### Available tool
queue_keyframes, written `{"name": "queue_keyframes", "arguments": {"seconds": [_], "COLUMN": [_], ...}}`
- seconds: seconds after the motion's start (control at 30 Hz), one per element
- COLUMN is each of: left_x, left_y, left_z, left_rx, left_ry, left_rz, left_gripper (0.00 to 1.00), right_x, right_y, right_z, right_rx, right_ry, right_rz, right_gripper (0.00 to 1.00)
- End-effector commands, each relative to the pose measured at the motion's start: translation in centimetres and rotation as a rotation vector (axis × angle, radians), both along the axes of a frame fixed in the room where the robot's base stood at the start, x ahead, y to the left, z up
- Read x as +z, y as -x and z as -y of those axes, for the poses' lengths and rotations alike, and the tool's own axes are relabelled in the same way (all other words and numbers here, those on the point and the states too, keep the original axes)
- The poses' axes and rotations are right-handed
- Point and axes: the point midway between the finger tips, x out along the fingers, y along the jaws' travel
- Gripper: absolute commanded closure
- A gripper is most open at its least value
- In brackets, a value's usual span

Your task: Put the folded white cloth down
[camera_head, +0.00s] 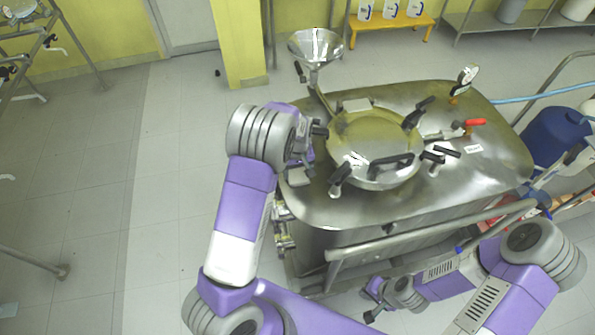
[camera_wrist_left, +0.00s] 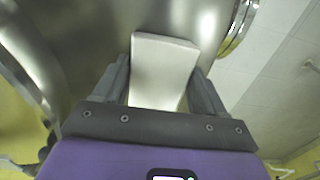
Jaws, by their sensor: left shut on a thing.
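The folded white cloth (camera_wrist_left: 163,70) is between the two dark fingers of my left gripper (camera_wrist_left: 164,88) in the left wrist view. The gripper is shut on it, and the cloth's far end reaches beyond the fingertips over a shiny steel surface. In the head view my left gripper (camera_head: 318,132) is at the left edge of the vessel's round lid. I cannot make the cloth out clearly there. My right gripper (camera_head: 370,301) is low in front of the vessel, with its dark fingers apart and nothing seen between them.
The steel vessel top (camera_head: 455,185) carries a round lid (camera_head: 375,145) with black clamps, a funnel (camera_head: 315,47) and a red-handled valve (camera_head: 475,122). A rail (camera_head: 430,228) runs along its front. A blue drum (camera_head: 553,135) stands at right.

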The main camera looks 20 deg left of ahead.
Motion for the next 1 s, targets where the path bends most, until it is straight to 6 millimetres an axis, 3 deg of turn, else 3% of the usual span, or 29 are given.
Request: {"name": "queue_keyframes", "arguments": {"seconds": [0.2,0.23,0.4,0.77,1.0], "left_x": [-0.3,-0.3,-0.2,0.4,4.9], "left_y": [0.0,0.0,0.0,0.0,-0.1], "left_z": [0.0,0.0,0.0,0.0,0.1], "left_rx": [0.0,0.0,0.0,0.0,-0.002], "left_ry": [0.0,0.0,0.0,0.0,0.001], "left_rz": [0.0,0.0,0.0,0.001,0.006], "left_gripper": [0.67,0.27,0.03,0.03,0.03], "right_x": [-0.2,-0.2,-0.1,0.2,1.0], "right_y": [0.0,0.0,0.0,0.0,0.0], "right_z": [0.0,0.0,0.0,0.0,0.0], "right_rx": [0.0,0.0,0.0,0.0,0.0], "right_ry": [0.0,0.0,0.0,0.0,0.0], "right_rz": [0.0,0.0,0.0,0.0,0.0], "right_gripper": [1.0,1.0,1.0,1.0,1.0]}}
